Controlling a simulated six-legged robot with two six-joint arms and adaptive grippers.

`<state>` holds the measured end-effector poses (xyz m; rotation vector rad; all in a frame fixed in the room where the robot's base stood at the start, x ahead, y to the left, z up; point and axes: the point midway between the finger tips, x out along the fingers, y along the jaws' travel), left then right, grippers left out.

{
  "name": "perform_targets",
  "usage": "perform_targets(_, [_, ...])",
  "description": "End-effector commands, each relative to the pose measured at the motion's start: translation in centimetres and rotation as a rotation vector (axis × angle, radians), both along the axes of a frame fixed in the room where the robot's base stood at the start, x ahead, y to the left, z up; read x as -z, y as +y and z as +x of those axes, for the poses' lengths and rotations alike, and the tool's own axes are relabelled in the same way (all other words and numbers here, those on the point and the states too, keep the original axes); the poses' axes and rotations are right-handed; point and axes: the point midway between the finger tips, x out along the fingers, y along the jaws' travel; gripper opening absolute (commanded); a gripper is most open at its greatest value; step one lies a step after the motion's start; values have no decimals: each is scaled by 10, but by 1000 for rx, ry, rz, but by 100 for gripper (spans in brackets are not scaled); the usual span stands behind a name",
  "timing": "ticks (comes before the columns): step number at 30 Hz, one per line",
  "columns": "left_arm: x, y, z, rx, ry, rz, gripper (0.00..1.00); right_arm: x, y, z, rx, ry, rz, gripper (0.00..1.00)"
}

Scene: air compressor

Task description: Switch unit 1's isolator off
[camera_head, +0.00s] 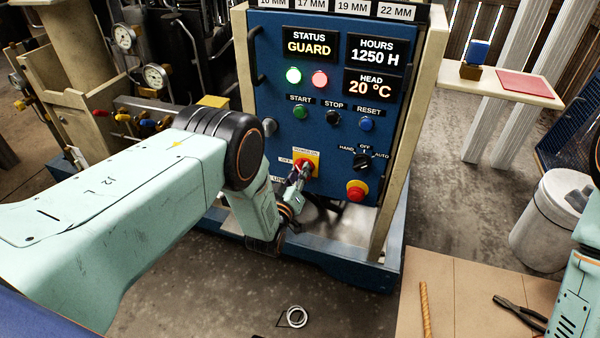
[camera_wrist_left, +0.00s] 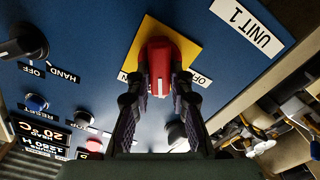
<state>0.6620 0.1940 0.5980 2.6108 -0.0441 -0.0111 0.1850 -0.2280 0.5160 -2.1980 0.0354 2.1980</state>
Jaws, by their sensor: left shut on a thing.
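Unit 1's isolator is a red rotary knob on a yellow plate, low on the left of the blue panel (camera_head: 330,107). In the wrist view the red knob (camera_wrist_left: 160,66) sits between the two fingertips of my left gripper (camera_wrist_left: 160,82), which is shut on it. The yellow plate (camera_wrist_left: 185,42) shows behind it, with an OFF label to its right. A white mark shows on the knob's lower part; I cannot tell its exact setting. In the head view my left gripper (camera_head: 297,182) reaches the isolator and partly hides it.
Near the isolator are the HAND/OFF/AUTO selector (camera_head: 362,161), a red emergency stop knob (camera_head: 356,190) and start, stop and reset buttons. The status display (camera_head: 309,46) reads GUARD.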

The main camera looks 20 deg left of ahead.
Motion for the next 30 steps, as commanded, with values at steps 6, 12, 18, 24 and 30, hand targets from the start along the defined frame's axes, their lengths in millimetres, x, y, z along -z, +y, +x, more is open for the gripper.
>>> perform_targets(6, [2, 1, -1, 1, 10, -206, 0, 0, 0, 0, 0, 0, 0, 40])
perform_targets(12, [3, 2, -1, 1, 16, -396, 0, 0, 0, 0, 0, 0, 0, 40])
perform_targets(18, [4, 2, -1, 2, 24, -584, 0, 0, 0, 0, 0, 0, 0, 40])
perform_targets(24, [5, 2, -1, 2, 29, -758, 0, 0, 0, 0, 0, 0, 0, 40])
perform_targets(30, [6, 2, 0, 2, 34, -897, 0, 0, 0, 0, 0, 0, 0, 40])
